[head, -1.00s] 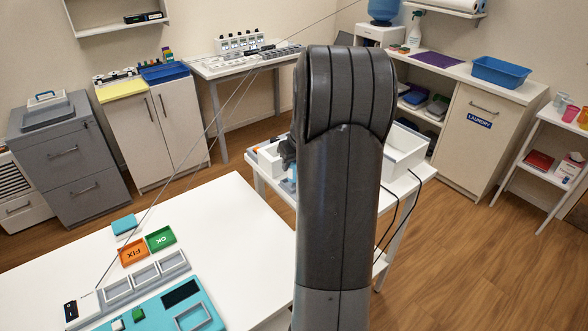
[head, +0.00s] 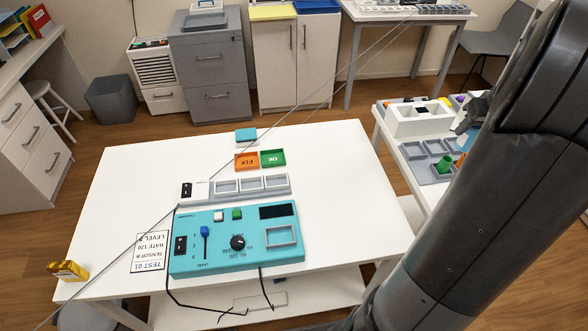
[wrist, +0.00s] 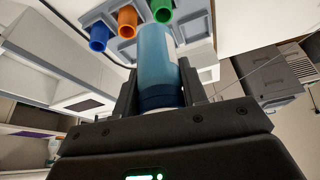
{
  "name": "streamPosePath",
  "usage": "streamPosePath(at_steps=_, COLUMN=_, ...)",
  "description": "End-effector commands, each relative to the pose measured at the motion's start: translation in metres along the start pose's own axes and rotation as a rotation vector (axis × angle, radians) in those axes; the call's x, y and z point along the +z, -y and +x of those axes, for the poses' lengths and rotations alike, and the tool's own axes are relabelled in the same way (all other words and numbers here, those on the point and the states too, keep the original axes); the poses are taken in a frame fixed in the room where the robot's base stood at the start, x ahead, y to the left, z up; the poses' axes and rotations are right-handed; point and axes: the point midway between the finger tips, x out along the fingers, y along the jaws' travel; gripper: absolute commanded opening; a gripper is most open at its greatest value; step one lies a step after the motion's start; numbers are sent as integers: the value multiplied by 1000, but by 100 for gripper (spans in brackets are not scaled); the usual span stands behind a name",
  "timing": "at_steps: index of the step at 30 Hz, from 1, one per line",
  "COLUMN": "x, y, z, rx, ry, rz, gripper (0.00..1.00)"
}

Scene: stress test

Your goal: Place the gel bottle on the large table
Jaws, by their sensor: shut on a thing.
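The gel bottle (wrist: 158,65) is a blue cylinder in the wrist view. My gripper (wrist: 158,88) is shut on it, with one dark finger on each side. In the head view, my dark arm fills the right side and hides most of my gripper and the bottle; part of a blue-grey shape shows beside it above the side table. The large table (head: 345,175) is the white table in the middle of the head view. My gripper is to the right of it.
A teal test panel (head: 237,262), grey tray strip (head: 238,197), orange FIX tray (head: 247,161), green OK tray (head: 272,158) and yellow box (head: 70,271) lie on the large table. Its right side and back left are bare. A side table (head: 398,150) holds bins and coloured cups.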

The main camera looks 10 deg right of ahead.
Motion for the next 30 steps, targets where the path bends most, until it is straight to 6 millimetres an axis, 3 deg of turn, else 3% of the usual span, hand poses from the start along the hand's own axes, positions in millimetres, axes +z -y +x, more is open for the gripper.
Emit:
streamPosePath(at_steps=5, x=12, y=8, z=3, rx=-34, ry=0, rz=-80, gripper=10)
streamPosePath(at_steps=11, x=41, y=28, z=9, rx=-124, ry=0, rz=-292, gripper=10)
streamPosePath(at_steps=30, x=159, y=124, z=15, rx=-514, ry=-3, rz=-1232, gripper=10)
